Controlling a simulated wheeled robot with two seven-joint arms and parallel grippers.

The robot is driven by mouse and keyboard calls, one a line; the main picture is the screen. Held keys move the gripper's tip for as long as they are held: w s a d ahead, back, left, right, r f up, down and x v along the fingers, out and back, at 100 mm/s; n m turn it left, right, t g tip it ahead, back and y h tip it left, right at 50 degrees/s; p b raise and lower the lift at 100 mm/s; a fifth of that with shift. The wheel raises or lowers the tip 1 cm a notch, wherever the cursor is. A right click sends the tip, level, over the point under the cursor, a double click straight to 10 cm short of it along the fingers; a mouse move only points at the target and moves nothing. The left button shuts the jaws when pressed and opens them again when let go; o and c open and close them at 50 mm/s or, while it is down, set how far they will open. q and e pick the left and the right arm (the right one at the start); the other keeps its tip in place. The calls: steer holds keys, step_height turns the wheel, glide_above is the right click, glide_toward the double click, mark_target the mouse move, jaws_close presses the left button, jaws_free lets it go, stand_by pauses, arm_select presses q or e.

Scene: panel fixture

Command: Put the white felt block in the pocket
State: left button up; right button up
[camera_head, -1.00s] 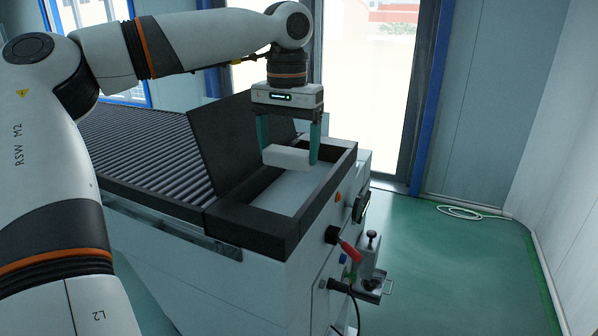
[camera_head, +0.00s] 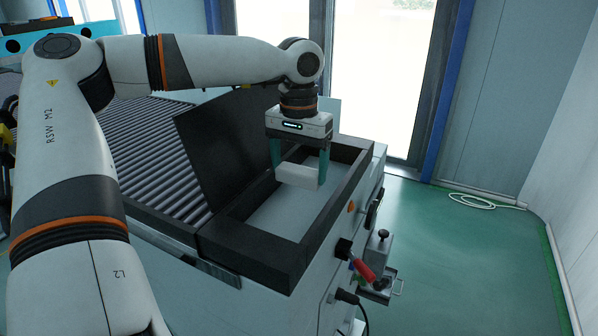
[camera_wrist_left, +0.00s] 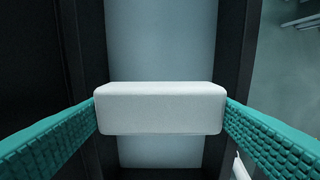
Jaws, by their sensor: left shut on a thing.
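The white felt block (camera_head: 298,176) is held between the teal fingers of my left gripper (camera_head: 297,172), which is shut on it. In the left wrist view the block (camera_wrist_left: 160,107) lies crosswise between both fingertips. The pocket (camera_head: 275,226) is a dark-rimmed rectangular recess with a pale floor, at the near end of the machine. The block is over the far part of the pocket; I cannot tell whether it touches the floor. In the left wrist view the pale floor (camera_wrist_left: 160,45) shows beyond and below the block. My right gripper is not in view.
A dark raised lid (camera_head: 222,150) stands tilted along the pocket's left side, close to the gripper. A roller conveyor (camera_head: 150,150) extends left. A red-handled lever (camera_head: 362,270) and a small bracket stick out on the machine's right side. Green floor (camera_head: 460,270) is open to the right.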

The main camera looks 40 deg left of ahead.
mark_target(299, 171)
arm_select(q)
step_height(299, 171, down, 2)
steer(key=shift+f+p, duration=0.15)
steer(key=shift+p, duration=0.25)
steer(key=shift+d+f, duration=0.1)
steer(key=shift+s, duration=0.1)
steer(key=shift+f, duration=0.6)
steer(key=o, duration=0.9)
step_height(299, 171, up, 12)
steer(key=b, duration=0.2)
steer(key=shift+r+b, duration=0.15)
steer(key=shift+b, duration=0.2)
steer(key=shift+r, duration=0.5)
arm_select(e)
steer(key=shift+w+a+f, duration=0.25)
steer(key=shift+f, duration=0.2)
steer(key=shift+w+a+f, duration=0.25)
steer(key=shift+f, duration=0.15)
